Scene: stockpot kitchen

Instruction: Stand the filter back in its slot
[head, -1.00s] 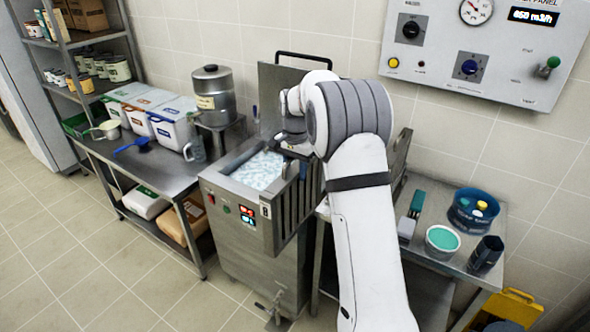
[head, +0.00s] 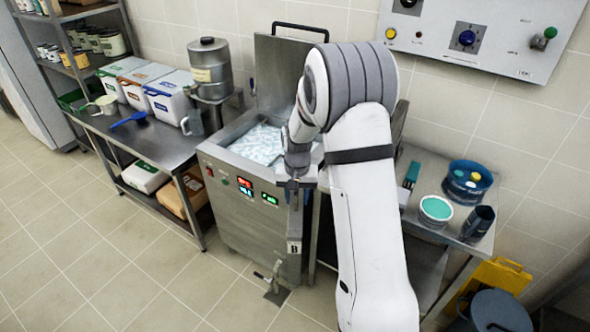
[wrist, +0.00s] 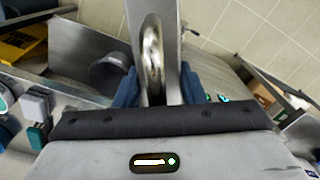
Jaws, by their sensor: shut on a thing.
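My gripper (head: 296,184) is low at the front right corner of the steel vat, pointing down. In the wrist view its blue fingers (wrist: 157,88) are shut on a grey metal piece, the filter (wrist: 172,35), which runs away from between them. In the head view the filter shows as a narrow upright strip (head: 294,215) under the gripper, nearly edge-on. A plate marked B (head: 294,248) is just below it; I cannot tell whether it belongs to the filter or the vat. I cannot make out the slot; my arm hides part of the area right of the vat.
The open vat (head: 258,143) holds pale, bluish-white contents. A side table (head: 425,215) at right carries a teal-filled tub (head: 435,210), a blue bucket (head: 468,180) and a dark cup (head: 478,224). A bench (head: 150,140) with bins stands left. The floor in front is clear.

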